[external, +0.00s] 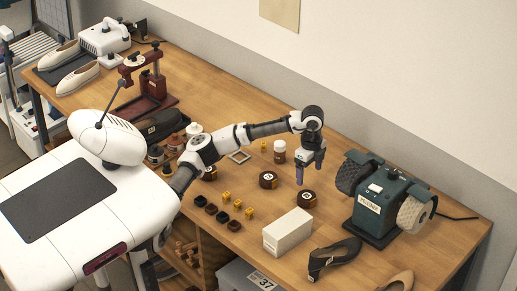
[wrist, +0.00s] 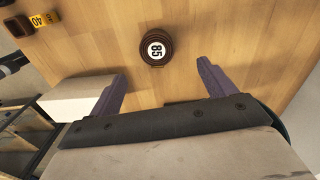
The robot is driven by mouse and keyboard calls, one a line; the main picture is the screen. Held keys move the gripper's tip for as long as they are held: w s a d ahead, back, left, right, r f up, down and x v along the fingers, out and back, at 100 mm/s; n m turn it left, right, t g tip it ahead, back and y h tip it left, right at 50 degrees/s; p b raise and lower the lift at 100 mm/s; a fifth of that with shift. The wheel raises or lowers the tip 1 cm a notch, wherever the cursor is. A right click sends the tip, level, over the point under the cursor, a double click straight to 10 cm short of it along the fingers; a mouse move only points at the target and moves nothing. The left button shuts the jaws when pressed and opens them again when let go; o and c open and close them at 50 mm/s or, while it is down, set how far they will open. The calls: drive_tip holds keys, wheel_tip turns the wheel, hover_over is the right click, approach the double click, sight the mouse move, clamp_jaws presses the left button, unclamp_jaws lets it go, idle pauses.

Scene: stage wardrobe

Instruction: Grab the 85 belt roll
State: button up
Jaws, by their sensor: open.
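The 85 belt roll (wrist: 156,48) is a dark round coil with a white label reading 85, lying on the wooden bench. In the wrist view it is ahead of my fingertips, roughly centred between them. In the external view it appears to be the dark roll (external: 307,199) just below my gripper, though its number is too small to read there. My gripper (external: 299,184) points down with purple fingers. It also shows in the wrist view (wrist: 160,72), open and empty, with bare bench between the fingers and apart from the roll.
A white box (external: 287,233) stands close in front of the roll. Another dark roll (external: 268,180) lies to its left. Small yellow and dark blocks (external: 237,203) sit farther left.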

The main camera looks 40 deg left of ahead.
hover_over(306, 195)
drive_tip(key=f, duration=0.5)
drive_tip(key=shift+w, duration=0.35)
drive_tip(key=shift+s+f+p, duration=0.15)
drive_tip(key=shift+f+p, duration=0.3)
drive_tip(key=shift+f, duration=0.9)
drive_tip(key=shift+s+f+p, duration=0.15)
drive_tip(key=shift+f+p, duration=0.25)
drive_tip(key=shift+f, duration=0.9)
drive_tip(key=shift+c, duration=0.4)
drive_tip(key=c, duration=1)
drive_tip(key=shift+c, duration=0.2)
drive_tip(key=shift+r, duration=0.2)
